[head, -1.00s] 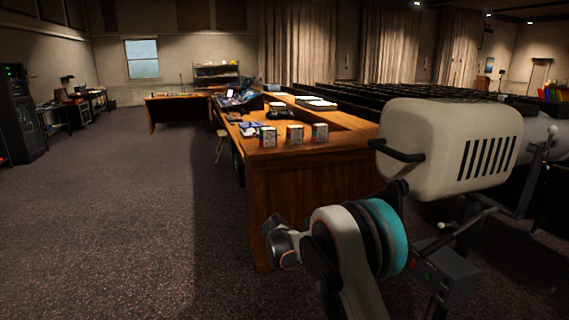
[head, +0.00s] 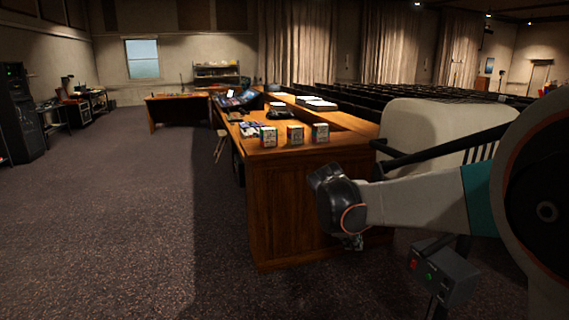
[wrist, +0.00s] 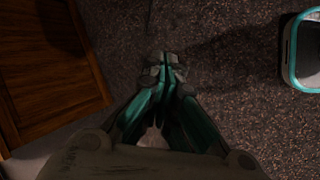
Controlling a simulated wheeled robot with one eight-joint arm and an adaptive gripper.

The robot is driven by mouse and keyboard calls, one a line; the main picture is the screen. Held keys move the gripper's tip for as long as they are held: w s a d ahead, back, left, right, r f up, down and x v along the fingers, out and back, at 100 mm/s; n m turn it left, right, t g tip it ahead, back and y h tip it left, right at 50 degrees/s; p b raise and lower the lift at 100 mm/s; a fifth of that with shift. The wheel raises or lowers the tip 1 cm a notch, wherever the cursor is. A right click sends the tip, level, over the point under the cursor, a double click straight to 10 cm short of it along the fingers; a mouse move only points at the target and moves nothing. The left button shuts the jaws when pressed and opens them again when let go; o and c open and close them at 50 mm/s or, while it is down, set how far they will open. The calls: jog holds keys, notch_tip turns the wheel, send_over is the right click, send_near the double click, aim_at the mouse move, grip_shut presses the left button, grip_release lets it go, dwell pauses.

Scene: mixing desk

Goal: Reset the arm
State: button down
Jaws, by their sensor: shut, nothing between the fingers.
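My gripper (wrist: 165,62) is shut and empty in the wrist view, with its fingertips together above the dark speckled floor. In the head view my arm reaches in from the right, and its wrist end hangs in front of the desk's near end panel. A small part of my gripper (head: 352,243) shows below the wrist there and points down. The wooden desk (head: 290,205) is close behind it; its panel (wrist: 50,65) also fills the left of the wrist view, apart from the fingers.
Three small boxes (head: 295,134) stand on the near end of the desk. A large pale housing (head: 410,120) on a stand is at the right, partly hidden by my arm. A grey control box (head: 445,272) sits below it. The floor (head: 120,220) at the left is clear.

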jog(key=s+d+r+m+t+y, duration=0.1)
jog(key=s+r+m, duration=0.2)
jog(key=s, duration=0.5)
jog(key=s+d+r+m+y, duration=0.1)
jog(key=s+r+m, duration=0.25)
jog(key=s, duration=0.55)
jog(key=s+f+m+t+y, duration=0.1)
jog(key=s+f+m, duration=0.1)
jog(key=s, duration=0.4)
jog(key=s+f+m+t+y, duration=0.1)
jog(key=s+f+m, duration=0.1)
jog(key=s+m, duration=0.3)
jog(key=shift+s+f, duration=0.25)
jog(key=shift+s, duration=1)
